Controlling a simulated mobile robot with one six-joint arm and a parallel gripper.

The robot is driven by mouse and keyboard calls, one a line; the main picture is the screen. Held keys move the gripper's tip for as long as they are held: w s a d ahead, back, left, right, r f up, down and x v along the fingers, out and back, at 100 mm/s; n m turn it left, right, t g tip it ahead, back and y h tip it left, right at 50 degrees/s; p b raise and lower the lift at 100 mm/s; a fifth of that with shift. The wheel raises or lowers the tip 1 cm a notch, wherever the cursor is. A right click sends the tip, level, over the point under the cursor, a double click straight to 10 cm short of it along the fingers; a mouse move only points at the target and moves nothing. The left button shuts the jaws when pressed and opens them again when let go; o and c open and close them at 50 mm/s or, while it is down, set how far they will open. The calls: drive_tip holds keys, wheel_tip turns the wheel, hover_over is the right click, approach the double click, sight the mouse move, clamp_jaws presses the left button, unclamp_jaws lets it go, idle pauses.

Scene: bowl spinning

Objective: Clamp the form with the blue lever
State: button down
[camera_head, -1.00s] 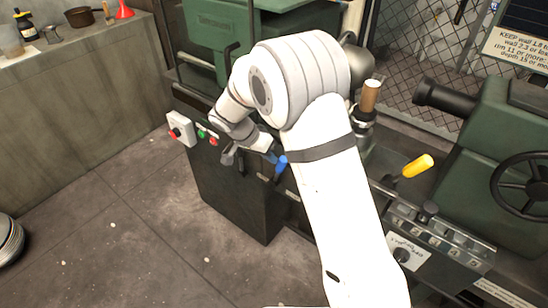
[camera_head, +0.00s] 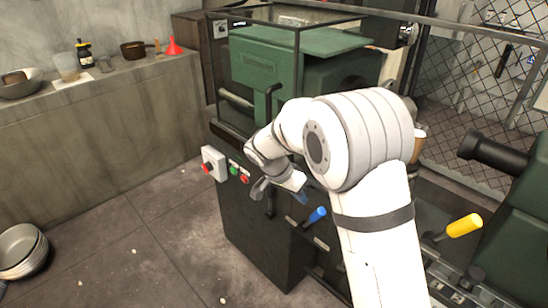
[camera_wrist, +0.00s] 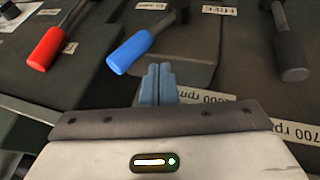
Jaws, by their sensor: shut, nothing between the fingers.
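The blue lever (camera_head: 317,216) sticks out from the front of the dark machine, just right of my gripper (camera_head: 301,196). In the wrist view the blue handle (camera_wrist: 130,52) lies slanted, just left of and beyond my gripper's fingertips (camera_wrist: 159,70). The two blue-grey fingers are together with nothing between them. They look apart from the handle, though the depth is hard to judge. The form and whatever the lever moves are hidden or cannot be made out.
A red-handled lever (camera_wrist: 46,48) is left of the blue one and a black-handled lever (camera_wrist: 292,58) is right. A yellow handle (camera_head: 464,226) stands right of my arm. A switch box (camera_head: 214,163) is on the machine's left corner. A stack of bowls (camera_head: 20,250) is on the floor.

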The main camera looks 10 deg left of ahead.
drive_tip(key=s+d+p+v, duration=0.1)
drive_tip(key=p+v, duration=0.1)
drive_tip(key=v, duration=1.8)
drive_tip(key=s+d+r+n+g+y+p, duration=0.1)
drive_tip(key=s+d+r+n+p, duration=0.2)
drive_tip(key=d, duration=0.5)
drive_tip(key=s+d+r+y+p, duration=0.25)
drive_tip(key=d+r, duration=0.25)
drive_tip(key=d, duration=0.4)
drive_tip(key=s+d+n+t+y+p, duration=0.1)
drive_tip(key=s+d+n+y+p, duration=0.1)
drive_tip(key=s+d+p, duration=0.4)
drive_tip(key=s+d+n, duration=0.1)
drive_tip(key=s+d, duration=0.4)
drive_tip(key=s, duration=0.4)
drive_tip(key=shift+d+r+n, duration=0.2)
drive_tip(key=shift+d+n, duration=0.1)
drive_tip(key=shift+d, duration=0.1)
